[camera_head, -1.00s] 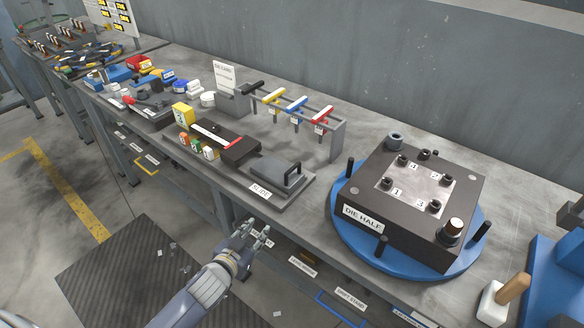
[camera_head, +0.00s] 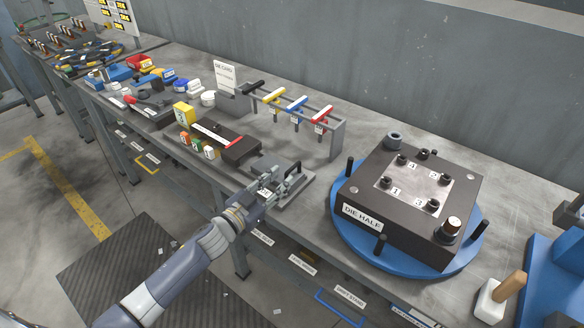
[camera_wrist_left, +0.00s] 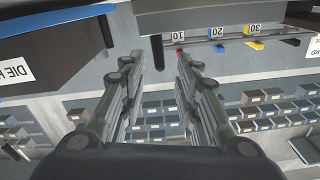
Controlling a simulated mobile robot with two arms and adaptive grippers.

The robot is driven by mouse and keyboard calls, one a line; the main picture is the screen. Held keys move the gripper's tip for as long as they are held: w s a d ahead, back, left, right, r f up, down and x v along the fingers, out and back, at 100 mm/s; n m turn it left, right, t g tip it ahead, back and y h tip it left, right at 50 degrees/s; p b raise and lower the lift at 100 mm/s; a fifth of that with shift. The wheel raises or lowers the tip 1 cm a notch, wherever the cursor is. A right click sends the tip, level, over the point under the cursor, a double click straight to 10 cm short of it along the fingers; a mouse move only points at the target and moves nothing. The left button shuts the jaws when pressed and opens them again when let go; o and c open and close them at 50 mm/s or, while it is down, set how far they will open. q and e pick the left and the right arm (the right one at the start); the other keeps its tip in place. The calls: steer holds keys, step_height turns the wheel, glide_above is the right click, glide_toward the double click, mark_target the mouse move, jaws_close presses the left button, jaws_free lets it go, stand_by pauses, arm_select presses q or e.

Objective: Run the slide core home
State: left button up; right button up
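The slide core appears to be the dark grey block (camera_head: 265,166) with an upright black bar handle (camera_head: 293,169), on a plate at the bench's front edge, right of the long dark slideway. My left gripper (camera_head: 288,179) is at this handle in the head view and covers part of the block and its label. In the left wrist view its two fingers (camera_wrist_left: 160,65) are apart. A dark upright piece (camera_wrist_left: 157,50), likely the handle, shows near the gap between the fingertips; contact cannot be told. My right gripper is not in view.
The die half (camera_head: 400,215) on its blue turntable (camera_head: 345,240) stands close to the right. A rack (camera_head: 338,140) with coloured T-handles stands behind. Small numbered blocks (camera_head: 197,146) sit left of the slideway. A wooden-handled tool (camera_head: 510,287) is at lower right.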

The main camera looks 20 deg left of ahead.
mark_target(288, 172)
arm_select(q)
steer(key=x, duration=0.6)
steer(key=shift+w+d, duration=0.1)
steer(key=shift+w, duration=0.2)
jaws_close()
